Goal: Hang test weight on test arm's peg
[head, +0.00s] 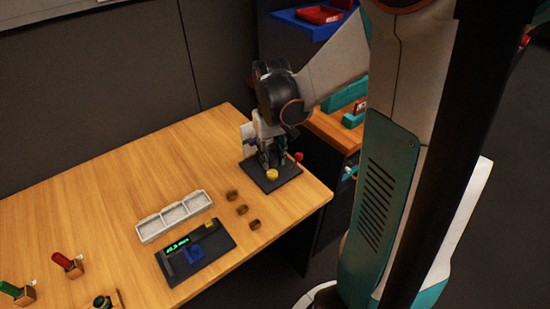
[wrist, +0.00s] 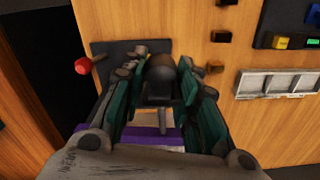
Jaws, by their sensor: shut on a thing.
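My gripper (head: 268,158) is low over the dark base plate (head: 287,178) of the stand at the table's right corner; it also shows in the wrist view (wrist: 160,82). Its fingers are closed around a dark rounded thing (wrist: 160,68), which looks like the test weight. The plate shows behind it in the wrist view (wrist: 103,49). A red ball knob (wrist: 83,65) sticks out at the plate's side; it also shows in the head view (head: 299,156). A yellow piece (head: 272,174) is at the plate's front. The peg cannot be made out behind my fingers.
Several small brown blocks (head: 241,209) lie in front of the stand. Beyond them are a white three-part tray (head: 175,215) and a dark device with a green display (head: 195,252). Red (head: 67,264) and green (head: 14,291) handled things stand at left.

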